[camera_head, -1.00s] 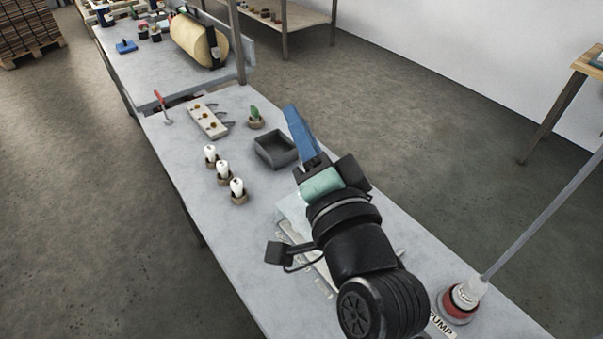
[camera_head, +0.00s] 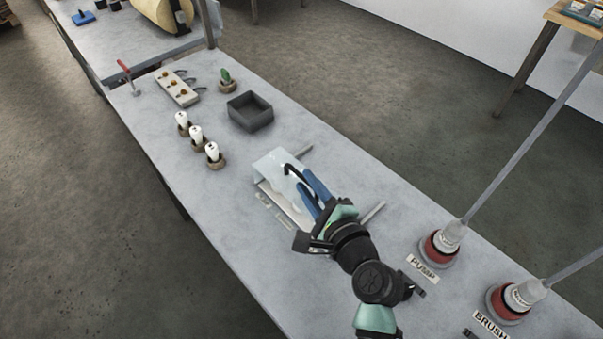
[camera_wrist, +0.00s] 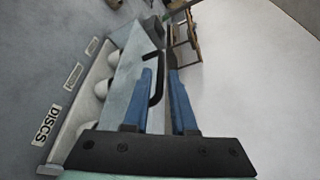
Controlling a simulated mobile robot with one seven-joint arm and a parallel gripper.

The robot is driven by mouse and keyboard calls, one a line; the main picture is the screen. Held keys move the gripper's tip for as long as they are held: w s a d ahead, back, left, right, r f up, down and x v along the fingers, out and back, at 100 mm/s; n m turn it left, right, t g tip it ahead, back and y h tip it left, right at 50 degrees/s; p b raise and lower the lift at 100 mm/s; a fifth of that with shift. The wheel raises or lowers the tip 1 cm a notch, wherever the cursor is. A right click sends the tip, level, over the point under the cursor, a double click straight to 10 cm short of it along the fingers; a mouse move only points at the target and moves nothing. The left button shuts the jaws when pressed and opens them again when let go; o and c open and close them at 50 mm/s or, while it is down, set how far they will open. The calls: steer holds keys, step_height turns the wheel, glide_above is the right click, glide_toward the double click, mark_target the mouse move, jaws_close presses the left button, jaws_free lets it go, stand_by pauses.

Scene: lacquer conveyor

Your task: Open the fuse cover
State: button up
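The fuse cover (camera_head: 270,163) is a pale, see-through lid with a black bar handle (camera_head: 292,172). It sits over a light box on the bench, and looks closed. In the wrist view the cover (camera_wrist: 122,83) is on the left, with round white shapes beneath it and its handle (camera_wrist: 157,82) standing out. My gripper (camera_head: 304,182) has blue fingers and is at the handle side of the cover. In the wrist view my gripper (camera_wrist: 161,75) is open, with the handle between the fingers, nearer the left one. Whether a finger touches it I cannot tell.
A dark open tray (camera_head: 250,112) and three white fuse-like pieces in round holders (camera_head: 197,135) stand further back. A DISCS label (camera_wrist: 46,125) lies beside the box. The PUMP (camera_head: 442,243) and BRUSH (camera_head: 513,300) posts stand at the right. The bench front is mostly clear.

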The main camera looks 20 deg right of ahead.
mark_target(305, 181)
steer(key=shift+x, duration=1.6)
jaws_close()
